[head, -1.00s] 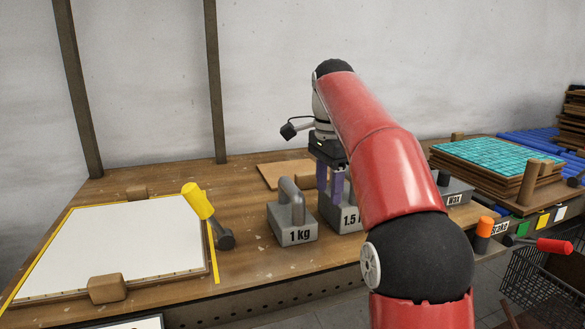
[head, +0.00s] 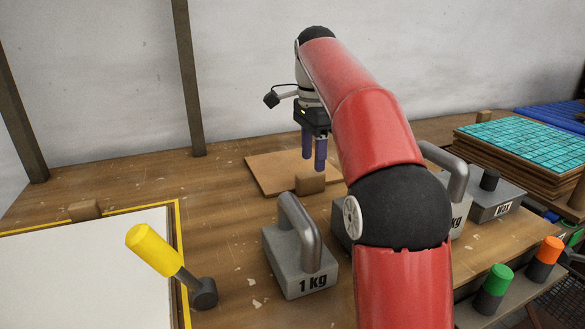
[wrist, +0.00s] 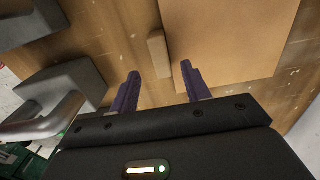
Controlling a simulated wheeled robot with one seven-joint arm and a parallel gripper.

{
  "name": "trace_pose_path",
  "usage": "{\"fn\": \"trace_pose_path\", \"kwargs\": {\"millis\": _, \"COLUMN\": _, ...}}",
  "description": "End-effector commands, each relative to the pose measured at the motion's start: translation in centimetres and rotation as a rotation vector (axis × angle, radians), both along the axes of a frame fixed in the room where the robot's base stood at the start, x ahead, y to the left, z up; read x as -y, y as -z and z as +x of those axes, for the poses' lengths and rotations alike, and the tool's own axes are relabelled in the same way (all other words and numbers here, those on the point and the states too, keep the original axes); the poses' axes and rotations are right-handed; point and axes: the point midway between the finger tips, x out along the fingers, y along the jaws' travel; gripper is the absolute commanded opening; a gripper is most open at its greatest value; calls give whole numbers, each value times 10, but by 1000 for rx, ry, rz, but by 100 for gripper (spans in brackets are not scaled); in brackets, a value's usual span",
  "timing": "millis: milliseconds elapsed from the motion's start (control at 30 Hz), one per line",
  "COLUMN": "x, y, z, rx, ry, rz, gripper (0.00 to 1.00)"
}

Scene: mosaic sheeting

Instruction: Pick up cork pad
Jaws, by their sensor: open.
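The cork pad appears to be the flat tan sheet (head: 270,175) lying on the bench towards the back. It also shows in the wrist view (wrist: 235,40). A small tan block (head: 310,184) sits at its near edge, and this block shows in the wrist view (wrist: 158,54); I cannot tell whether it is joined to the sheet. My gripper (head: 313,164) is open and empty, its purple fingers pointing down above the sheet's near edge. In the wrist view the block lies beyond and between the fingertips (wrist: 160,69), and the gripper looks apart from it.
A grey 1 kg weight (head: 300,262) with an upright handle stands in front. Another weight (head: 455,215) is partly hidden by my arm. A yellow-handled hammer (head: 160,255) leans by the white board (head: 80,270). Teal tile sheets (head: 520,140) are stacked at right.

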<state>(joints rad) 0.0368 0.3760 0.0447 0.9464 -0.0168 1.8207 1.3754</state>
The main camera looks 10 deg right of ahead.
Motion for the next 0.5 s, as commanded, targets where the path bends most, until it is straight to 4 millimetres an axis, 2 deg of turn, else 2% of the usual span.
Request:
{"fn": "trace_pose_path", "kwargs": {"millis": 167, "x": -4, "y": 17, "z": 0, "rx": 0, "ry": -1, "rz": 0, "gripper": 47}}
{"fn": "trace_pose_path", "kwargs": {"millis": 400, "x": -11, "y": 52, "z": 0, "rx": -1, "ry": 0, "rz": 0, "gripper": 47}}
{"fn": "trace_pose_path", "kwargs": {"millis": 500, "x": -11, "y": 57, "z": 0, "rx": 1, "ry": 0, "rz": 0, "gripper": 47}}
